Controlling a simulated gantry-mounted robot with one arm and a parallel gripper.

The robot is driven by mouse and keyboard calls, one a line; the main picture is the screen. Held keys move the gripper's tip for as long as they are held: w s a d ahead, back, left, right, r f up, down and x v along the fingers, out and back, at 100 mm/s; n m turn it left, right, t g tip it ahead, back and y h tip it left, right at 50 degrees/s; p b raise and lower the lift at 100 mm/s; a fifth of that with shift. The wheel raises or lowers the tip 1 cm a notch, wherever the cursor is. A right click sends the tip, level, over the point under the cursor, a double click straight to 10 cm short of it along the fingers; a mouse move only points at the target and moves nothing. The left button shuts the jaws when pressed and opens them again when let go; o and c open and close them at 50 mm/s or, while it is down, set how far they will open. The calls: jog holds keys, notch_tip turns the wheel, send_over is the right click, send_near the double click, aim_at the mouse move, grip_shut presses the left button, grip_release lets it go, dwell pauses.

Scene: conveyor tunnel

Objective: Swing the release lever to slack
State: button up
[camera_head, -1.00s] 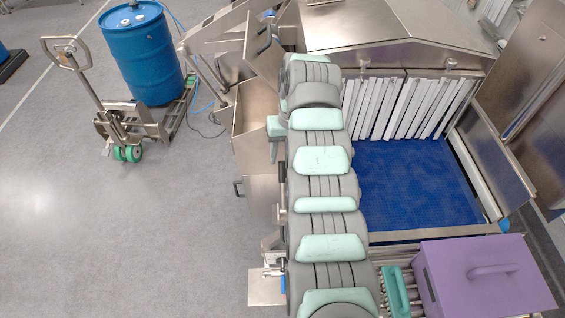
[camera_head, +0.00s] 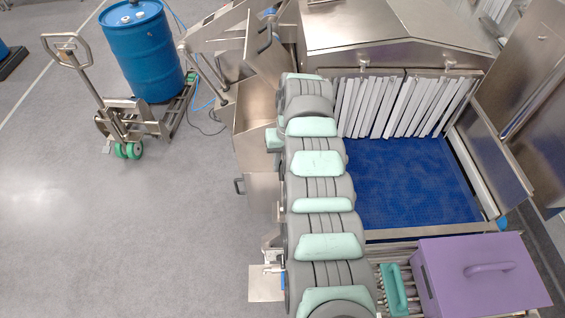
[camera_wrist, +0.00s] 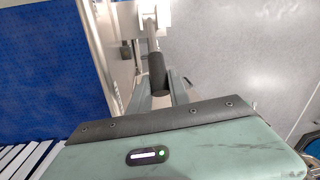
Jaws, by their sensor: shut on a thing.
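The release lever shows in the wrist view as a light metal rod with a dark cylindrical grip (camera_wrist: 157,73), on a pale bracket (camera_wrist: 150,14) beside the blue conveyor belt. My gripper (camera_wrist: 160,90) is shut on the dark grip, with its grey fingers at either side of it. The green and grey gripper body covers the lower part of this view and hides part of the fingers. In the head view my own arm covers the gripper and most of the lever.
The blue belt (camera_head: 412,185) runs into the hooded tunnel behind white strip curtains (camera_head: 405,107). A purple box (camera_head: 480,280) and a green handled object (camera_head: 396,290) sit on the front rollers. A pallet truck with a blue drum (camera_head: 143,52) stands left. Floor is open there.

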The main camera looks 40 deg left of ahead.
grip_shut()
dwell(0.9)
